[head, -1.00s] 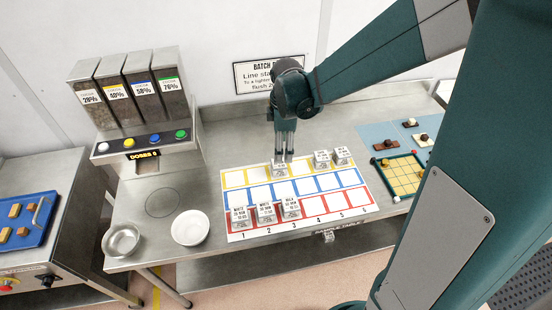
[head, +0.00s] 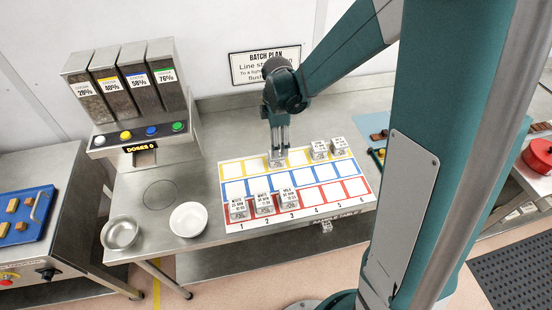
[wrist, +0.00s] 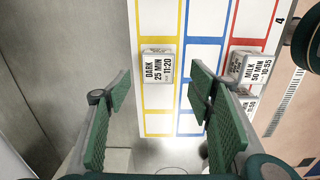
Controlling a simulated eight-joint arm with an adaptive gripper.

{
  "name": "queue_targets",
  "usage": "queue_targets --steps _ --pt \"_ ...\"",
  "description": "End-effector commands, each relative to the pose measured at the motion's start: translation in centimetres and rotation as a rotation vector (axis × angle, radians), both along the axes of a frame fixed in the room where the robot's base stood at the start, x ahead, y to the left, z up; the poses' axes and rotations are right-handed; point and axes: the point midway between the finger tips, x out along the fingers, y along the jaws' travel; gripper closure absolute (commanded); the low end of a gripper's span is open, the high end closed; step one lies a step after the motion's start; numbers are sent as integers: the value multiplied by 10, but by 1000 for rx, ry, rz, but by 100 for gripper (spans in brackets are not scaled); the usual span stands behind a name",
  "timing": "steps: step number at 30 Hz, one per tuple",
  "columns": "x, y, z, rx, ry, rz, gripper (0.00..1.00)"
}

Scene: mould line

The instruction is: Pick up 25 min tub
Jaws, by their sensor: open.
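The 25 min tub (wrist: 158,67) is a small white-lidded tub reading "DARK 25 MIN 11:20" in the wrist view. It sits in a yellow-bordered cell of the mat (wrist: 208,22). In the head view the tub (head: 277,162) is in the back row, its upper part partly hidden by my fingers. My gripper (head: 278,148) points down just above or around it; I cannot tell the exact height. In the wrist view my gripper (wrist: 158,93) is open, with green pads apart on either side, and the tub shows beyond the gap. Nothing is held.
Two more tubs (head: 319,149) (head: 339,146) stand farther right in the yellow row. Three tubs (head: 264,204) fill the front red row's left cells. A dispenser (head: 140,100), white bowl (head: 188,219) and steel bowl (head: 121,233) stand left. The blue row is empty.

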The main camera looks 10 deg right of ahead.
Motion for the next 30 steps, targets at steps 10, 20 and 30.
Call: queue_targets --steps 10,20,30 --pt "1 0 -19 0 0 0 48" --pt "0 0 -19 0 0 0 48" --pt "3 2 -37 0 0 0 48"
